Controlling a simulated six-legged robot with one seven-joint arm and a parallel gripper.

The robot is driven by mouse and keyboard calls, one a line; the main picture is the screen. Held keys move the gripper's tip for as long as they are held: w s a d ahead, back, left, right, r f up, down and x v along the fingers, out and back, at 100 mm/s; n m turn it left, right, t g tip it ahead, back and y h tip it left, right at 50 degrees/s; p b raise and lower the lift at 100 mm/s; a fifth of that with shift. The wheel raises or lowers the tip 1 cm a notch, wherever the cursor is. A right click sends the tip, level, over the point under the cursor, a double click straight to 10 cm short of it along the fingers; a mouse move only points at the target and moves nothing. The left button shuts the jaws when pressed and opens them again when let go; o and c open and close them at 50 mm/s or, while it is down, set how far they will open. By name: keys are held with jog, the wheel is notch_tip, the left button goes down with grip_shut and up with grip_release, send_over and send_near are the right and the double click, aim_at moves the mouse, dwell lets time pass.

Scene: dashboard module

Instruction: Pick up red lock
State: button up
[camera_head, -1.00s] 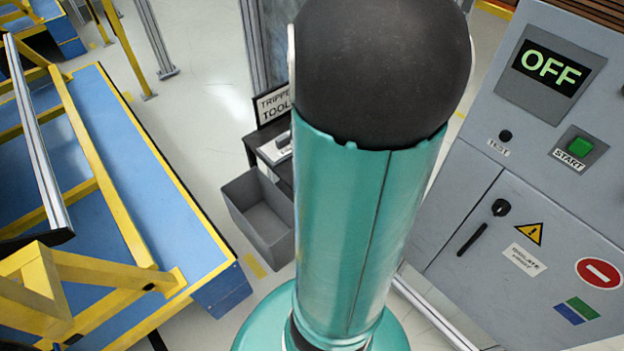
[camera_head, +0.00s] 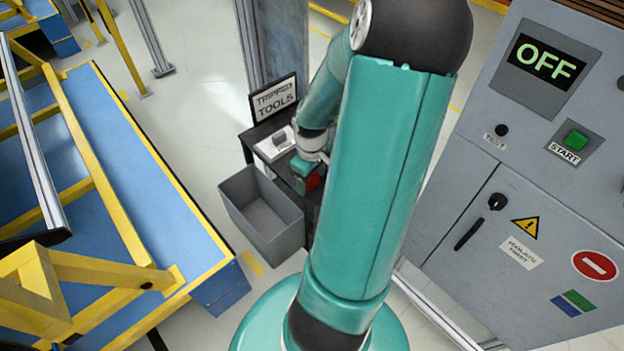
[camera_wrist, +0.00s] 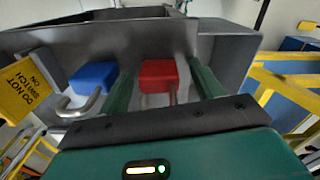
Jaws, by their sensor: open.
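The red lock (camera_wrist: 158,74) is upright in the middle of the wrist view, its shackle toward me. My gripper (camera_wrist: 161,82) is open, with one green finger on each side of the red lock. I cannot tell whether either finger touches it. The shackle's lower end is hidden by my gripper body. In the head view, a small red patch (camera_head: 314,182), probably the red lock, shows beside my gripper (camera_head: 303,172) at the table.
A blue lock (camera_wrist: 93,77) lies just left of my left finger, and a yellow warning tag (camera_wrist: 24,88) lies further left. A grey bin (camera_head: 287,238) stands before the black tool table (camera_head: 262,132). A grey cabinet (camera_head: 445,210) is at the right.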

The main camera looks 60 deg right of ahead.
jog(key=shift+f, duration=0.1)
jog(key=shift+c, duration=0.5)
jog(key=c, duration=1)
jog(key=shift+r, duration=5.05)
